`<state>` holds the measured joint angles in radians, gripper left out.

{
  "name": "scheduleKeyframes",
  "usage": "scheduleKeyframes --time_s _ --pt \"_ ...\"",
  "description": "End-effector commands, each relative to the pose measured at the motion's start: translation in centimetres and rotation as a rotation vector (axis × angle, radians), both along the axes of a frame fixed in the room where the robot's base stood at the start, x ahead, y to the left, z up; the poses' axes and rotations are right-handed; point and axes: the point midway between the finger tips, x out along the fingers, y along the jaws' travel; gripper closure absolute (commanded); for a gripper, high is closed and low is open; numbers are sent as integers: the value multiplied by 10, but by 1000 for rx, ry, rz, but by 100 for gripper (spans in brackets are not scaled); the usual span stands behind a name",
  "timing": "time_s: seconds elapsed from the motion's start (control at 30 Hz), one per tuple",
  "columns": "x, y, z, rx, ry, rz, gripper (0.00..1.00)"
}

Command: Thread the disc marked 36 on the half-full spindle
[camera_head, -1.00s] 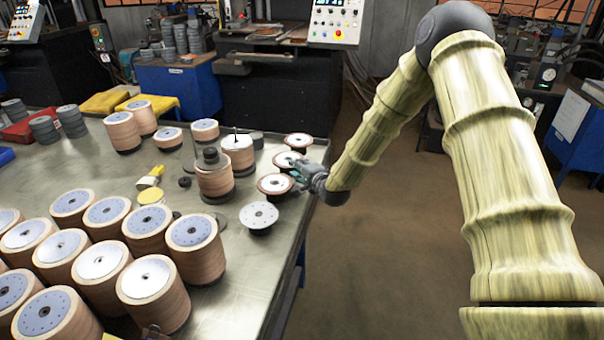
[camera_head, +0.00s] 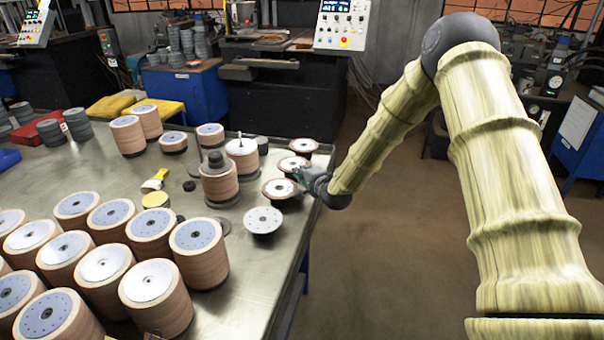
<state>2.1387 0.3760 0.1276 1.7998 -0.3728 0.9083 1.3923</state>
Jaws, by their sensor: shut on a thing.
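Several flap discs lie near the table's right edge: a far one (camera_head: 303,145), one behind my gripper (camera_head: 292,162), one in front of it (camera_head: 279,188) and a pale grey nearest one (camera_head: 263,220). My gripper (camera_head: 299,175) is low at the table edge, shut at the rim of one of the two middle discs; I cannot tell which. The number 36 is not legible on any disc. A stack with a thin rod rising from its top (camera_head: 242,158) stands left of these discs. A stack with a dark grey hub on top (camera_head: 218,182) stands nearer.
Tall stacks of brown discs (camera_head: 200,255) fill the table's near left. A yellow brush (camera_head: 155,180) and a yellow-topped round tin (camera_head: 155,200) lie mid-table. Bare metal (camera_head: 245,280) shows at the front right; open floor lies right of the table.

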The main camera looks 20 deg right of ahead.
Motion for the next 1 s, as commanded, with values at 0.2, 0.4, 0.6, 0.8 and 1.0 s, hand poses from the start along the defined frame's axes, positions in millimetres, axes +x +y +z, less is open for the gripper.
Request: scheduleKeyframes --time_s 0.2,0.4,0.6,0.8,1.0 --pt "-1 0 6 1 2 0 100" --pt "-1 0 14 0 2 0 100" --pt "-1 0 24 1 2 0 100" --pt "0 0 33 1 1 0 100" --pt "0 0 35 0 1 0 100"
